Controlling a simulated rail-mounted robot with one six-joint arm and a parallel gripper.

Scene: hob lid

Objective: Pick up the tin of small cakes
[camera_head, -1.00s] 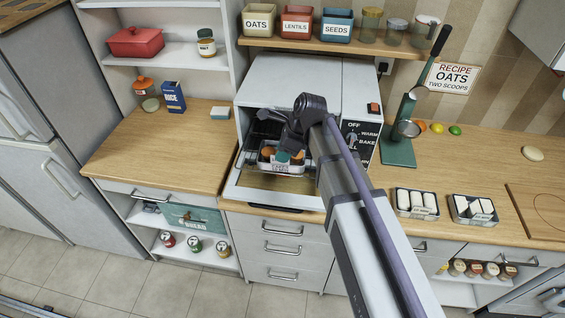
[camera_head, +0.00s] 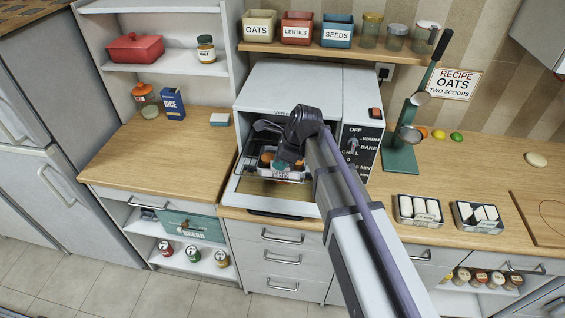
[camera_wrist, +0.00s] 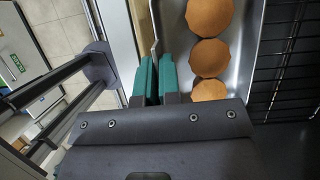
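The tin of small cakes (camera_head: 283,176) sits in the open oven (camera_head: 262,190), near its front, with brown round cakes inside and a label on its front. In the wrist view, the metal tin (camera_wrist: 252,60) holds a row of brown cakes (camera_wrist: 209,55). My gripper (camera_head: 285,160) reaches into the oven from above at the tin. Its two teal fingers (camera_wrist: 154,80) are close together on the tin's side wall, one on each side of the thin edge. My arm hides part of the oven's right side.
The oven door is folded down, and a dark wire rack (camera_wrist: 295,60) lies beside the tin. Two other tins with white pieces (camera_head: 420,209) (camera_head: 478,215) stand on the right counter. A green stand with ladles (camera_head: 400,155) is right of the oven. The left counter (camera_head: 160,150) is mostly clear.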

